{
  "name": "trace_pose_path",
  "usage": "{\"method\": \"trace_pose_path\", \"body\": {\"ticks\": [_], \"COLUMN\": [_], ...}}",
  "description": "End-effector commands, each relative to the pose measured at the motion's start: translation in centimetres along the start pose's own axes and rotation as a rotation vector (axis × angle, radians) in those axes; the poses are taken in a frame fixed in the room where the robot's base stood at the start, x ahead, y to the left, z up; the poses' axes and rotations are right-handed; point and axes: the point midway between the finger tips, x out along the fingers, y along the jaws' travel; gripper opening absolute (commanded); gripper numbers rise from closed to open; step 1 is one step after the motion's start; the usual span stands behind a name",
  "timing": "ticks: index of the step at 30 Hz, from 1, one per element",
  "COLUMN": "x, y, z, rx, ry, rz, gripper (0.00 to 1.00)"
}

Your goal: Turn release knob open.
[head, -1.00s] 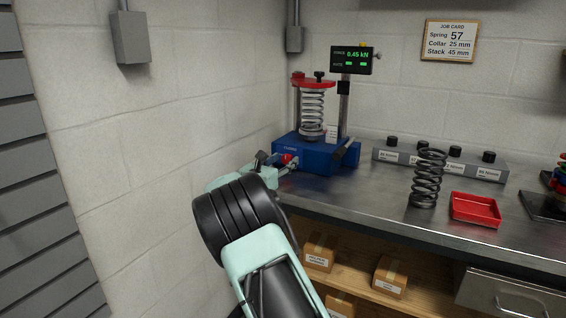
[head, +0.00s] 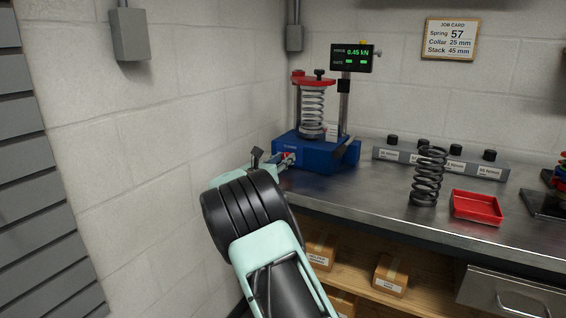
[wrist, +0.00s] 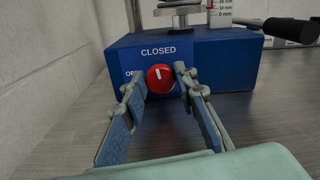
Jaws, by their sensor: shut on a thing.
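The release knob (wrist: 160,78) is a red round knob with a white mark on the front of the blue dyno base (wrist: 225,68). Its mark points up, towards the word CLOSED; an "OP..." label to its left is partly hidden. My gripper (wrist: 159,82) has one finger on each side of the knob and is shut on it. In the head view, my gripper (head: 282,163) reaches the left front of the blue base (head: 318,158), and the knob is mostly hidden by the fingers.
A spring (head: 312,108) stands in the dyno under a red top plate. The display (head: 352,58) reads 0.45 kN. A dark loose spring (head: 428,178) and a red tray (head: 476,208) are on the bench to the right. A block wall (head: 150,160) is close on the left.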

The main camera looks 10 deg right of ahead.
Motion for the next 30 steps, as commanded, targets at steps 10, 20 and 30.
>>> {"method": "trace_pose_path", "body": {"ticks": [10, 20, 30], "x": [0.06, 0.04, 0.02], "y": [0.04, 0.16, 0.25], "z": [-0.04, 0.04, 0.05], "rx": [-0.314, -0.629, -0.952], "ry": [0.0, 0.001, 0.001], "rz": [-0.002, -0.002, -0.001], "gripper": [0.03, 0.03, 0.03]}}
